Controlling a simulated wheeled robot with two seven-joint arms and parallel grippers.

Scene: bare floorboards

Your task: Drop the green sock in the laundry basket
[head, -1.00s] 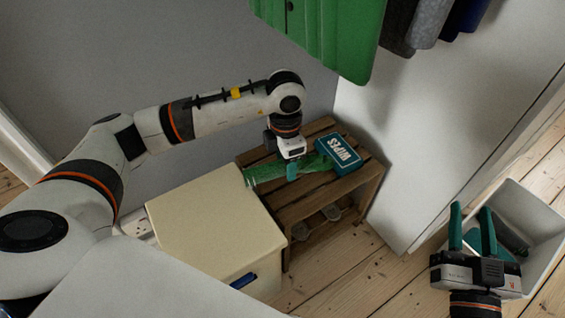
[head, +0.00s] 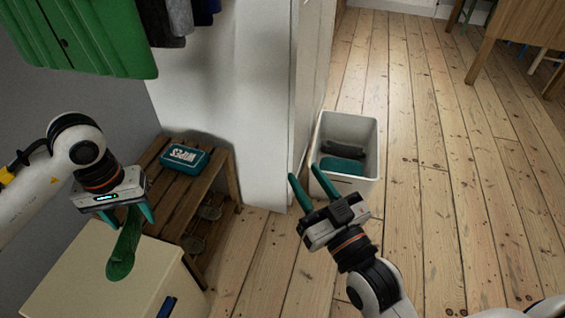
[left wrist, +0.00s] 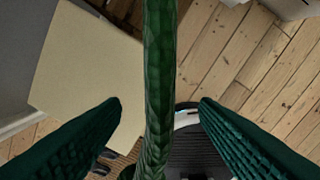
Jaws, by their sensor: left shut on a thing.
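The green sock (head: 122,256) hangs from my left gripper (head: 131,216), which is shut on it. The sock dangles in front of the cream box. In the left wrist view the sock (left wrist: 159,80) runs down the middle between the two fingers. The laundry basket (head: 350,124) is a white open bin on the floor, right of the white panel. A dark item and a teal item lie inside it. My right gripper (head: 308,180) is open and empty, just in front of the basket's left side.
A wooden slatted rack (head: 179,190) with a teal wipes pack (head: 185,157) stands at the left. The cream box (head: 90,285) is in front of it. A white panel (head: 255,100) stands between rack and basket. Floor right of the basket is clear.

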